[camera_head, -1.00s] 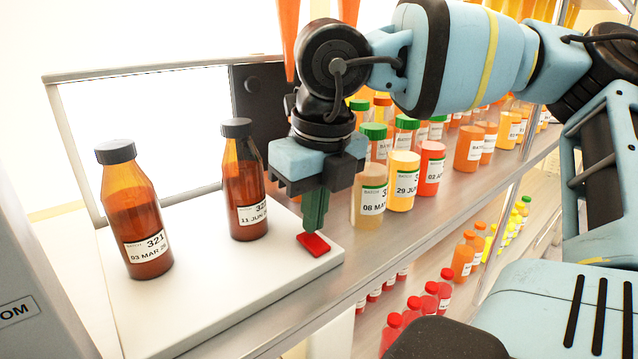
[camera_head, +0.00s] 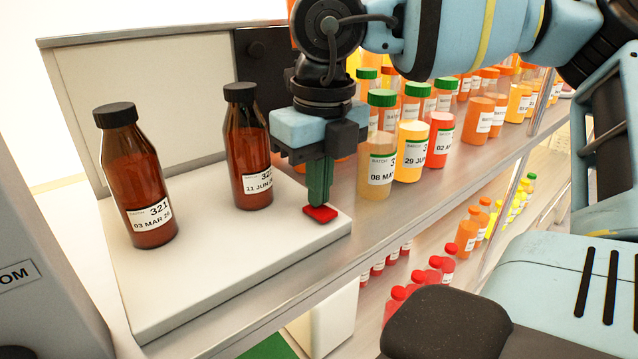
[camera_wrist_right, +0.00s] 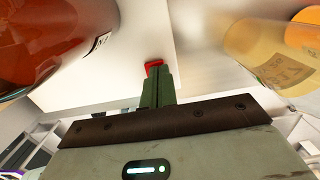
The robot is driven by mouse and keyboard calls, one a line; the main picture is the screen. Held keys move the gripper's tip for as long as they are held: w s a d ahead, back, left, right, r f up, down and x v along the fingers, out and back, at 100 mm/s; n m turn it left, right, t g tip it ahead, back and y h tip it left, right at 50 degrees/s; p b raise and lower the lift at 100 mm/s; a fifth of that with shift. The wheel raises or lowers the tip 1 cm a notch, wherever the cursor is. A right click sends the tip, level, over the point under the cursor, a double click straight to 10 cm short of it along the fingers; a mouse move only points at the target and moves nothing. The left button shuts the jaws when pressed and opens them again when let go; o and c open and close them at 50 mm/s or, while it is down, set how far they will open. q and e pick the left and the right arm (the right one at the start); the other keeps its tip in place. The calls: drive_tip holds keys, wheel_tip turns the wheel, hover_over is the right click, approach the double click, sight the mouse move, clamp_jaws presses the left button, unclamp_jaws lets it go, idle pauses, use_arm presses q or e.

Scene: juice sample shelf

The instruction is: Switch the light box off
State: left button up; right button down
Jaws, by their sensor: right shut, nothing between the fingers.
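The light box has a white base (camera_head: 215,275) and an upright back panel (camera_head: 160,105), which looks dull beige and unlit. A red rocker switch (camera_head: 321,214) sits at the base's front right corner. My right gripper (camera_head: 318,203) points down with its green fingers shut and empty, the tips at the switch and seemingly touching it. In the right wrist view the fingertips (camera_wrist_right: 155,75) meet the red switch (camera_wrist_right: 154,65). Two brown bottles with black caps, one left (camera_head: 135,185) and one nearer the gripper (camera_head: 247,150), stand upright on the base. My left gripper is not in view.
Several juice bottles with green and orange caps (camera_head: 411,150) stand on the metal shelf right of my right gripper. More bottles (camera_head: 433,270) stand on the shelf below. A grey box (camera_head: 40,250) is at the far left. The base's front part is clear.

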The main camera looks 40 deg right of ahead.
drive_tip(key=shift+s+f, duration=0.35)
drive_tip(key=shift+f, duration=0.15)
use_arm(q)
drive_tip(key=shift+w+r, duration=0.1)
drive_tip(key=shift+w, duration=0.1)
use_arm(e)
drive_tip(key=shift+s+a, duration=0.2)
drive_tip(key=shift+s, duration=0.3)
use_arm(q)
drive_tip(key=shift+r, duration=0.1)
use_arm(e)
drive_tip(key=shift+r, duration=0.15)
